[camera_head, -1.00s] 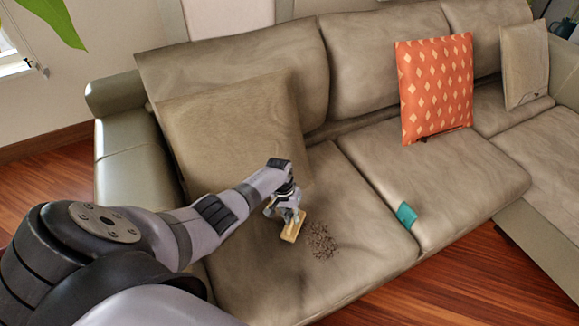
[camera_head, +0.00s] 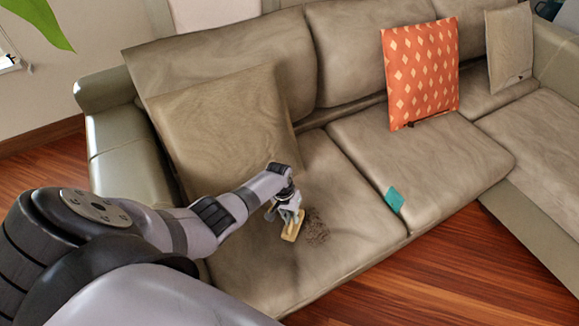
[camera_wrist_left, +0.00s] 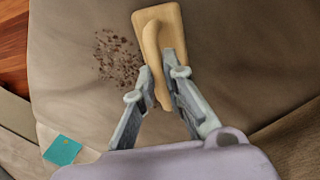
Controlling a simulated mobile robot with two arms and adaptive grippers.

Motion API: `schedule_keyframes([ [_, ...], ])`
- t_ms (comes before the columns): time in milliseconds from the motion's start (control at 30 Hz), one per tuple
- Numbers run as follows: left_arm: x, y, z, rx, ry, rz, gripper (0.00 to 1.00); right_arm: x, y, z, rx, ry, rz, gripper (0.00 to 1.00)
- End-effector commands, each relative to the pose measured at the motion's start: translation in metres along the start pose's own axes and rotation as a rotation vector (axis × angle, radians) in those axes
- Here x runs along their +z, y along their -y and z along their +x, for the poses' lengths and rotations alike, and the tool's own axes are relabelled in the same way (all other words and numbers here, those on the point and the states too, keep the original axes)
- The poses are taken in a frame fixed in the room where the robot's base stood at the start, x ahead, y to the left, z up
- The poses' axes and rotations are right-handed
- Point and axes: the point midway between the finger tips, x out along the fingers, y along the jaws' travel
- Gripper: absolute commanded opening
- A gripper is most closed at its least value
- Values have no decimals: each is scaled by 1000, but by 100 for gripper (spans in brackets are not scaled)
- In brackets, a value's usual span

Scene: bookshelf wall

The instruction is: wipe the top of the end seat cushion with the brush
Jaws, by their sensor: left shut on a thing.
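The end seat cushion (camera_head: 340,254) is the brownish-grey seat at the near left of the sofa. A patch of dark crumbs (camera_head: 315,230) lies on its top. My left gripper (camera_head: 288,212) is shut on the handle of a wooden brush (camera_head: 294,228), which is at the cushion top just left of the crumbs. In the left wrist view the brush (camera_wrist_left: 160,25) has a flat tan block and a handle between the fingers, with the crumbs (camera_wrist_left: 118,58) beside it. The bristles are hidden, so I cannot tell whether they touch the cushion. My right gripper is not in view.
A teal cloth-like square (camera_head: 394,200) lies at the front of the neighbouring seat. A large tan pillow (camera_head: 225,130) leans behind my left gripper. An orange patterned pillow (camera_head: 420,75) and a grey pillow (camera_head: 509,50) stand further right. Wooden floor (camera_head: 460,265) is open in front.

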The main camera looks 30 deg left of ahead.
Motion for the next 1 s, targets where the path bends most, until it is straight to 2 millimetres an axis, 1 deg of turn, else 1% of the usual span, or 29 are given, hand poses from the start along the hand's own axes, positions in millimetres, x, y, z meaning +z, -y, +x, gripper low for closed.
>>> schedule_keyframes([
  [33,5,-5,-1,1,4,1,0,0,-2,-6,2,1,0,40],
  [100,9,-8,0,1,4,0,0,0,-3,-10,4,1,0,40],
  [333,14,-14,3,1,3,0,0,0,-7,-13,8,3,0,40],
  [600,29,-30,4,2,4,1,0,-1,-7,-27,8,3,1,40],
  [867,36,-37,8,0,3,-1,0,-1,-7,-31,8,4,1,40],
  [1000,42,-44,8,2,4,0,0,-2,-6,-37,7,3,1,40],
])
